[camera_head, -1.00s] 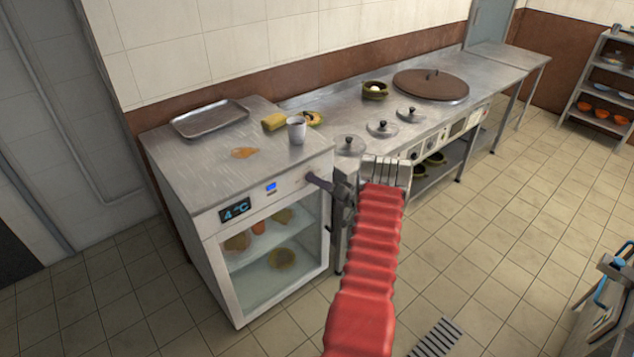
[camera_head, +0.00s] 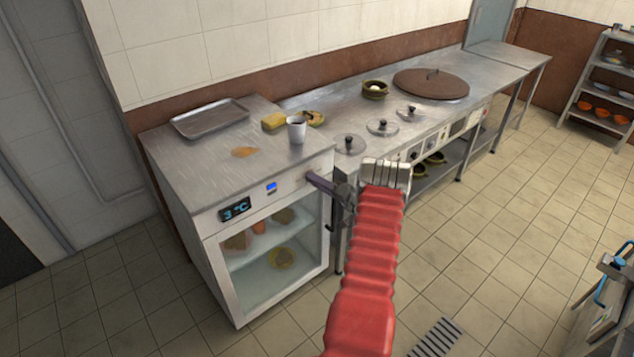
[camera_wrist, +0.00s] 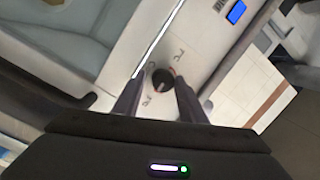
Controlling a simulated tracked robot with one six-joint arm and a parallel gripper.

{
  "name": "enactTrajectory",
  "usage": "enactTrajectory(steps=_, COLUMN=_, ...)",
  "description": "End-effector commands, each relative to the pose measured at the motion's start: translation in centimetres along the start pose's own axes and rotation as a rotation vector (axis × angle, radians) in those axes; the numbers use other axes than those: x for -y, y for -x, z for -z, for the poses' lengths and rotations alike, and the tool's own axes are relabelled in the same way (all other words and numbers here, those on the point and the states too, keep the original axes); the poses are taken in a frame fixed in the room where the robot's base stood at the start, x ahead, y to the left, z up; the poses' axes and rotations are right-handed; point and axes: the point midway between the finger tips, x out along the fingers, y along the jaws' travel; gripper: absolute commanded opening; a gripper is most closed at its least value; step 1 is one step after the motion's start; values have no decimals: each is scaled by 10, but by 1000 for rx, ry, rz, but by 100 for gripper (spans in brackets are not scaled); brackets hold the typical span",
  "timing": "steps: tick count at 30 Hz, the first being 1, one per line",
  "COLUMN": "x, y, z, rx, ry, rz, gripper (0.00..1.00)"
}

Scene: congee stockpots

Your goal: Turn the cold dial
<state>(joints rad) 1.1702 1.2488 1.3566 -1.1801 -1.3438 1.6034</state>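The cold dial, a small dark round knob (camera_wrist: 163,80), is on the pale front panel of the glass-doored fridge (camera_head: 200,222). Small marks surround the dial in the wrist view. My gripper (camera_head: 313,179) is at the right end of that panel, and its fingers (camera_wrist: 159,84) lie on either side of the dial, seemingly shut on it. In the head view the gripper hides the dial. The fridge display (camera_head: 235,209) reads 3°C, and a small blue-lit panel (camera_head: 271,187) sits between it and the dial.
On the fridge top are a metal tray (camera_head: 210,118), a cup (camera_head: 297,130), a yellow sponge-like block (camera_head: 274,122) and an orange-brown spill (camera_head: 245,152). A steel counter (camera_head: 345,105) with lids and pots runs right. The tiled floor at right is mostly open.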

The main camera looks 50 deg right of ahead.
Motion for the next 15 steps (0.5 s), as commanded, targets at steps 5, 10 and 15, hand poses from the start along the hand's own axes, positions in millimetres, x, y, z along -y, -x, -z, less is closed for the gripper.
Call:
enactTrajectory(steps=5, x=2, y=-1, z=1, rx=1, ry=3, rz=4, gripper=47)
enactTrajectory(steps=10, x=3, y=-1, z=1, rx=1, ry=4, rz=6, gripper=47)
enactTrajectory(steps=15, x=3, y=4, z=2, rx=1, ry=5, rz=7, gripper=47)
